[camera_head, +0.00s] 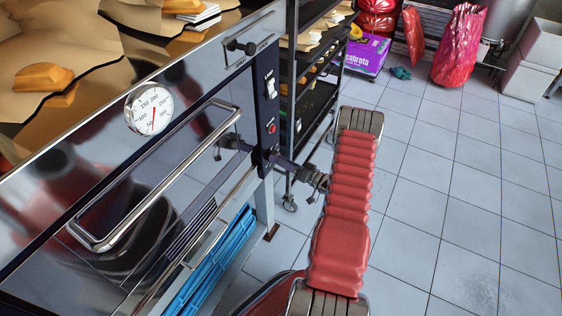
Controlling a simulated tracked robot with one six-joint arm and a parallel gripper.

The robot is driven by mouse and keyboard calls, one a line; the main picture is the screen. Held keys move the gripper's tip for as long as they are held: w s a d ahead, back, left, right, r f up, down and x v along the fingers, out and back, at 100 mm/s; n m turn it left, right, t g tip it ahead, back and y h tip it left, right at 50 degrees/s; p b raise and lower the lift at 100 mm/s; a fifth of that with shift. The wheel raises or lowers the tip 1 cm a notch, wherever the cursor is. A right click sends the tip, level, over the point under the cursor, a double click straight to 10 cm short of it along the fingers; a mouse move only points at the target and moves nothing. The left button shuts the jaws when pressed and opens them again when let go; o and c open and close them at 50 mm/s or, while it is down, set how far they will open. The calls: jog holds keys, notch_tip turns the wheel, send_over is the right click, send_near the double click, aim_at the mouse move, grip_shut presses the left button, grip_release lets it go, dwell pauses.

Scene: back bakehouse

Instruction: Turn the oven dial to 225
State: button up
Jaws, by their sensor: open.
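The oven (100,190) fills the left, with a shiny front and a long bar handle (150,190). A round white dial face (149,108) above the handle carries numbers from 50 to 300. Its red needle seems to point down, between the low and high ends; its exact reading is too small to tell. My gripper (280,161) is small, dark and open, at the lower part of the oven's dark side panel (268,105), and well right of the round face. Any control directly behind it is hidden. I cannot tell whether it touches the panel.
The panel has a rocker switch (271,84) and a red button (272,128). A dark rack (318,105) stands behind. Blue trays (212,265) lie below the oven. The tiled floor (460,190) at right is clear.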

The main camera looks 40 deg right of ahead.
jog(key=shift+c, duration=0.5)
jog(key=c, duration=1)
jog(key=shift+o, duration=0.2)
